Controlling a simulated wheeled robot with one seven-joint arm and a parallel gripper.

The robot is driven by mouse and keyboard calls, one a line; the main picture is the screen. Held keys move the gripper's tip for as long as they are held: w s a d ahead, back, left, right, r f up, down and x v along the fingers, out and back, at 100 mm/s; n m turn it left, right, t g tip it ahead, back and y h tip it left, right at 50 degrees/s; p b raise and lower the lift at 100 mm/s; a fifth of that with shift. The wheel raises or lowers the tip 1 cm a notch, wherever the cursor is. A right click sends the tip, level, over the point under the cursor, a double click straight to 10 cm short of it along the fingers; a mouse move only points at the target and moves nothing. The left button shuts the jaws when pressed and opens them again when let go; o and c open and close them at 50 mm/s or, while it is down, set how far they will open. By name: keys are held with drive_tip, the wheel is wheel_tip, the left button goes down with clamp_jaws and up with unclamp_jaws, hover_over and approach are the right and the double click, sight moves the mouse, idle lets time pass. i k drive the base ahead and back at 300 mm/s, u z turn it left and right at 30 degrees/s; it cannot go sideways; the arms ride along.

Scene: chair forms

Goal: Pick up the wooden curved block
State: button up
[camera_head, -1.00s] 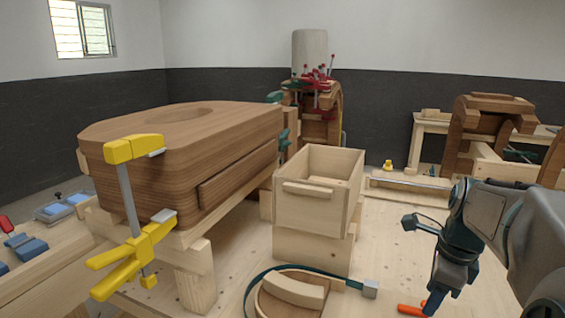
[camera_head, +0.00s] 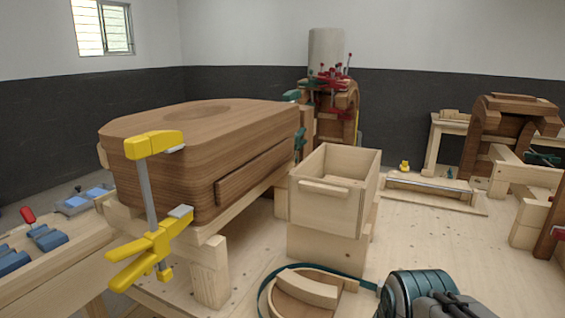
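A pale wooden curved block (camera_head: 306,289) lies at the bottom centre of the head view, over a round wooden form (camera_head: 297,309). A dark green band (camera_head: 322,266) runs around this form. The form's lower part is cut off by the picture edge. A teal and grey part of my own arm shows at the bottom, to the right of the block and apart from it in the picture. My gripper's fingers are not visible, so whether they are open or shut does not show.
A large brown wooden form (camera_head: 200,150) with a yellow clamp (camera_head: 150,240) stands at left. An open wooden box (camera_head: 325,205) stands behind the curved block. The pale bench (camera_head: 430,235) is clear at right centre. More wooden forms (camera_head: 500,130) stand at the far right.

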sight(316, 294)
drive_tip(key=z, duration=1.65)
drive_tip(key=k, duration=0.8)
drive_tip(key=u, duration=1.35)
drive_tip(key=i, duration=0.5)
drive_tip(key=u, duration=0.05)
